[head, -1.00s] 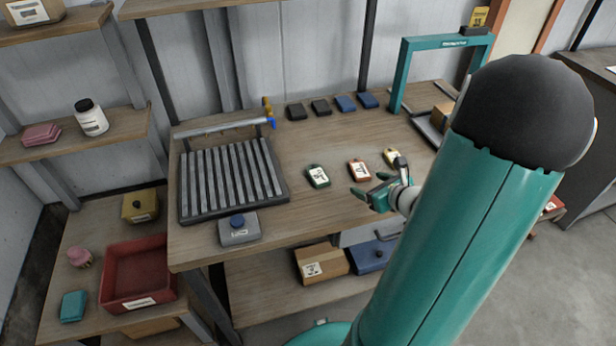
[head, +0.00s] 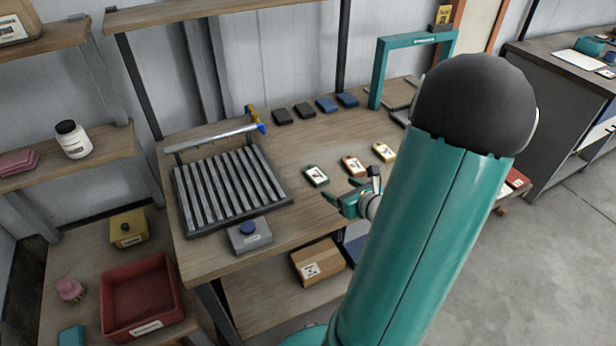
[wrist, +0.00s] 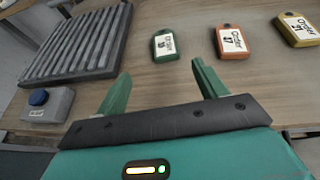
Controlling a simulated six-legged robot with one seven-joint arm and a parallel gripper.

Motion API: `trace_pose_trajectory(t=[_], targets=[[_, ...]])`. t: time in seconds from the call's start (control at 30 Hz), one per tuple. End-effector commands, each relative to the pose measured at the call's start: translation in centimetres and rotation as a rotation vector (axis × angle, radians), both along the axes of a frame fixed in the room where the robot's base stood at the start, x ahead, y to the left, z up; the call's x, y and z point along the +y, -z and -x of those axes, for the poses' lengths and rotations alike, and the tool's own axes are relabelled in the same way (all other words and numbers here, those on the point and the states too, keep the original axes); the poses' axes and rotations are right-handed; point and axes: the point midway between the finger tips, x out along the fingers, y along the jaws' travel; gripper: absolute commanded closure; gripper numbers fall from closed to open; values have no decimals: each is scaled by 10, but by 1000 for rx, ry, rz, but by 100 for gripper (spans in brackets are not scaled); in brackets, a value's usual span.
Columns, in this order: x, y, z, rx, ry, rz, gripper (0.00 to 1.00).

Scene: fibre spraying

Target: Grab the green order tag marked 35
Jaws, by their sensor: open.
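The green order tag (head: 316,176) lies flat on the wooden workbench, leftmost of three tags. In the wrist view the green tag (wrist: 165,44) is just beyond my fingertips, roughly centred between them; its white label is upside down and its number is hard to read. My gripper (head: 350,190) is open and empty, over the near part of the bench, in front of the green and orange tags. In the wrist view my gripper (wrist: 161,72) shows two green fingers spread wide, apart from every tag.
An orange tag (head: 353,166) and a yellow tag (head: 384,152) lie to the right. A slatted grey rack (head: 228,190) and a grey box with a blue button (head: 249,237) stand left. Several dark and blue blocks (head: 304,110) line the back. Bare wood surrounds the green tag.

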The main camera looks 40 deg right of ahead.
Motion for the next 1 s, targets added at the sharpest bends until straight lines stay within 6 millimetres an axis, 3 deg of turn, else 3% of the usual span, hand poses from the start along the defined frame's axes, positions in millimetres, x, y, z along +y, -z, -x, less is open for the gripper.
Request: trace_pose_trajectory(t=[0.4, 0.67, 1.0], targets=[[-19, 27, -61, -1, 0, -1, 29], [-22, 36, -82, -1, 0, -1, 29], [-29, 53, -121, -1, 1, 0, 29]])
